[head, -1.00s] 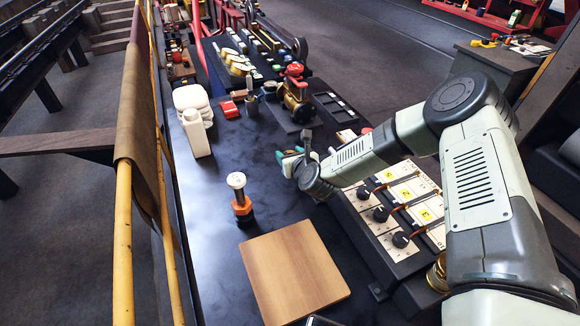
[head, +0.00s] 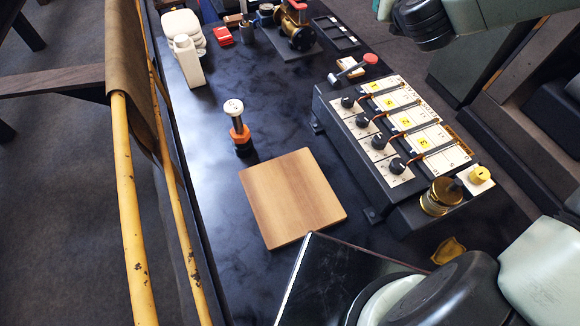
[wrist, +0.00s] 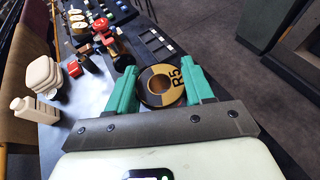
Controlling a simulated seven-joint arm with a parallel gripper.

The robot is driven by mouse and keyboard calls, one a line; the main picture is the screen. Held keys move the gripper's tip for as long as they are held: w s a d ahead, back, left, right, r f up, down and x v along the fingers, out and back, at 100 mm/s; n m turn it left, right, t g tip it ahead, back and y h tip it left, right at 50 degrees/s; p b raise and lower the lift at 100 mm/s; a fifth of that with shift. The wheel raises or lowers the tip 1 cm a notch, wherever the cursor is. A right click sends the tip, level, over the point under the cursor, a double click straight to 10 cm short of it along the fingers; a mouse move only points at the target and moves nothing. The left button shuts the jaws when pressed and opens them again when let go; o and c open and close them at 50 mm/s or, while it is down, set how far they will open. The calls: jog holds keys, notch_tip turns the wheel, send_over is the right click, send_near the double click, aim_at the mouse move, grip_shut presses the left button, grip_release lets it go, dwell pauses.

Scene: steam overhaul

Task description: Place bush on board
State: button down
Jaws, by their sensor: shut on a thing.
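The bush (wrist: 150,95), a dark and brass-coloured ring marked R5, shows in the wrist view between the two teal fingers of my gripper (wrist: 161,87). The fingers are shut on its sides, and its round bore faces the camera. The board (head: 292,198), a square of light wood, lies flat and bare on the dark bench in the head view. My gripper and the bush are outside the head view, so their height over the bench cannot be told there.
A white-topped stamp-like post (head: 238,125) with an orange nut stands just behind the board. A switch box (head: 390,140) with several black knobs is to its right. A dark glossy panel (head: 335,285) is in front. White bottles (head: 188,60) and a red-wheeled valve (head: 297,30) stand farther back.

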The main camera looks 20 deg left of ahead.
jog(key=s+d+r+m+h, duration=0.1)
jog(key=s+d+r+h, duration=0.2)
jog(key=d, duration=0.4)
jog(key=n+g+y, duration=1)
jog(key=n+y, duration=0.2)
jog(key=n, duration=0.1)
send_over(289, 193)
notch_tip(289, 193, down, 27)
jog(key=shift+r, duration=0.15)
jog(key=shift+f, duration=2.3)
jog(key=shift+f, duration=0.1)
